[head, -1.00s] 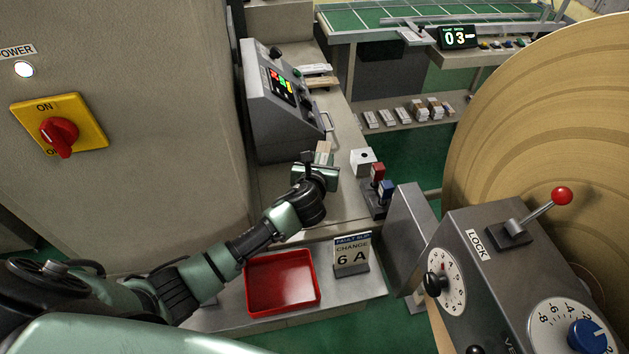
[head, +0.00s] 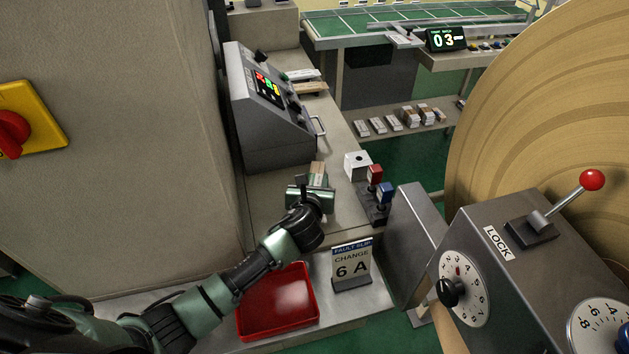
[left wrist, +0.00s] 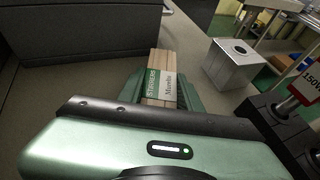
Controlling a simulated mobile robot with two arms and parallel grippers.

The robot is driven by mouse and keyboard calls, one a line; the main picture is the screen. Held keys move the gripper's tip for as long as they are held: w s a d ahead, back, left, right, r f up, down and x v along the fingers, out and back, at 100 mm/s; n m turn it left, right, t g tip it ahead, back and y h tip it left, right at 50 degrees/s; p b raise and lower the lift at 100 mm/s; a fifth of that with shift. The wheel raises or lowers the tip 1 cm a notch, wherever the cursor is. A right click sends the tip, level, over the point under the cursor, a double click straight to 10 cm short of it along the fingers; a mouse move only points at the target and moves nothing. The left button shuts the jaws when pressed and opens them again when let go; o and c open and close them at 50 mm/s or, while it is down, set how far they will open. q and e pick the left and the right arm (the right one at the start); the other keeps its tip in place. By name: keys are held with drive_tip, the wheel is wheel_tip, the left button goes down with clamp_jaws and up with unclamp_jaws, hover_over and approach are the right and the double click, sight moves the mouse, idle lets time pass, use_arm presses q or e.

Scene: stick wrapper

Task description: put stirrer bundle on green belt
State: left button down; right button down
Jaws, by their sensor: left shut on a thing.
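The stirrer bundle (left wrist: 161,77) is a pack of pale wooden sticks with a green and white printed band. In the left wrist view it sits between the fingers of my left gripper (left wrist: 160,92), which is shut on it. In the head view the bundle (head: 318,172) sticks out beyond my left gripper (head: 312,190), over the grey bench beside the control panel. Whether it touches the bench is hard to tell. The green belt (head: 420,28) is at the back right, on a raised frame, with white cross lines. My right gripper is not in view.
A grey control panel (head: 268,110) stands left of the gripper. A red tray (head: 278,305) and fault slip sign (head: 351,265) are in front. Several bundles (head: 408,117) lie on a low shelf.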

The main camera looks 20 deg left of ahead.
use_arm(q)
drive_tip(key=c, duration=1.2)
unclamp_jaws()
drive_tip(key=shift+f, duration=0.1)
drive_tip(key=shift+o, duration=1.2)
